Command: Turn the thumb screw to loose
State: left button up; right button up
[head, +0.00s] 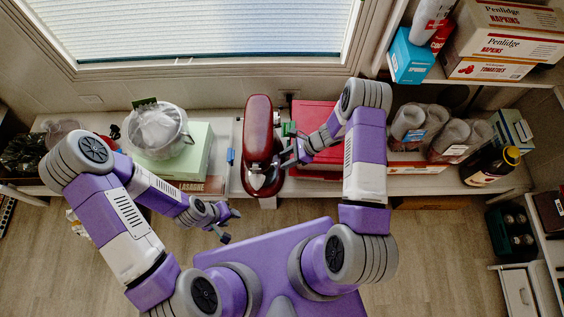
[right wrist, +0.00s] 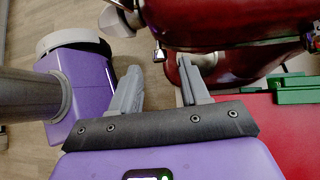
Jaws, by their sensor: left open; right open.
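A dark red stand mixer (head: 259,125) stands on the counter; its head also fills the top of the right wrist view (right wrist: 230,20). A small metal thumb screw (right wrist: 159,54) sticks out from the lower side of the mixer head, near its silver front end (right wrist: 118,20). My right gripper (right wrist: 157,78) is open, its fingers on either side of the screw's line, with the screw seen between the tips. I cannot tell whether they touch it. In the head view my right gripper (head: 288,158) is beside the mixer's front. My left gripper (head: 230,224) is open and empty, away from the mixer.
A red box (head: 313,116) and a green item (right wrist: 296,88) lie right of the mixer. A pale green box (head: 180,155) with a clear container (head: 157,131) stands at left. Jars (head: 408,122) and a dark bottle (head: 488,166) stand farther right.

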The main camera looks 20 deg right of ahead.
aim_at(274, 165)
jog(key=x, duration=0.2)
jog(key=shift+a+f, duration=0.25)
grip_shut()
jog(key=shift+b, duration=0.4)
